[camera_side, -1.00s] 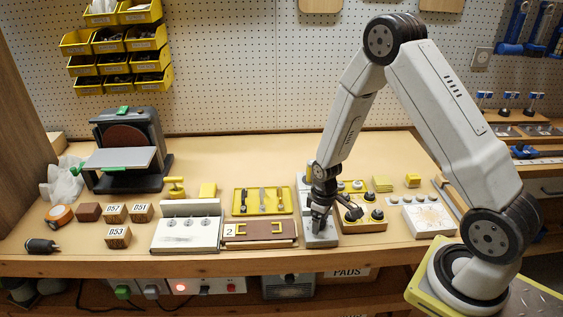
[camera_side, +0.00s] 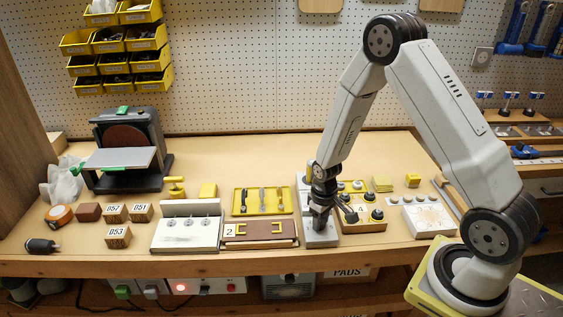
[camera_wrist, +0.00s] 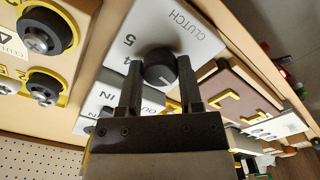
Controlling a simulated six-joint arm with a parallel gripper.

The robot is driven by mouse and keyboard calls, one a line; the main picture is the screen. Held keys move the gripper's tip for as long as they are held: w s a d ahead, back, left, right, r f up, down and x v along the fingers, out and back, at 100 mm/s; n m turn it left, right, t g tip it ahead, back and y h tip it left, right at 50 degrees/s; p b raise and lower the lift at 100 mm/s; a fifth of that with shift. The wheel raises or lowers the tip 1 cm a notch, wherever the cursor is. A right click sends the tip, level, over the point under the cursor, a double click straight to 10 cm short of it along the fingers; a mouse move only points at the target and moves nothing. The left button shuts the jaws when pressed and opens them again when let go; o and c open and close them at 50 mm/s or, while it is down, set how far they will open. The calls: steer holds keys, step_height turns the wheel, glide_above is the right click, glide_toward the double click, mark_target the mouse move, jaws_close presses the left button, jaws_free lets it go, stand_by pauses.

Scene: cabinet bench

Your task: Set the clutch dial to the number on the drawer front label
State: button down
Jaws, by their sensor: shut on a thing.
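The clutch dial is a round dark knob (camera_wrist: 158,66) on a light grey panel (camera_wrist: 178,32) printed CLUTCH, with a 5 and a 4 visible beside the knob in the wrist view. My gripper (camera_wrist: 160,76) has its fingers on either side of the knob and is shut on it. In the side view my gripper (camera_side: 320,218) points down at the grey panel (camera_side: 318,240) and hides the dial. The dial's pointer and other numbers cannot be made out.
A wooden block with dark knobs (camera_side: 362,226) and a 4 label stands close to the right of the panel. A white panel with several knobs (camera_side: 186,236) is left of the drawer. A yellow tray (camera_side: 263,210) lies behind the drawer. The bench behind is mostly clear.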

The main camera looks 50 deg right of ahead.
steer(key=m, duration=0.6)
steer(key=shift+a, duration=0.1)
stand_by(0.4)
steer(key=shift+s, duration=0.1)
steer(key=shift+c, duration=1.3)
jaws_free()
steer(key=shift+r, duration=0.15)
steer(key=shift+r, duration=3.8)
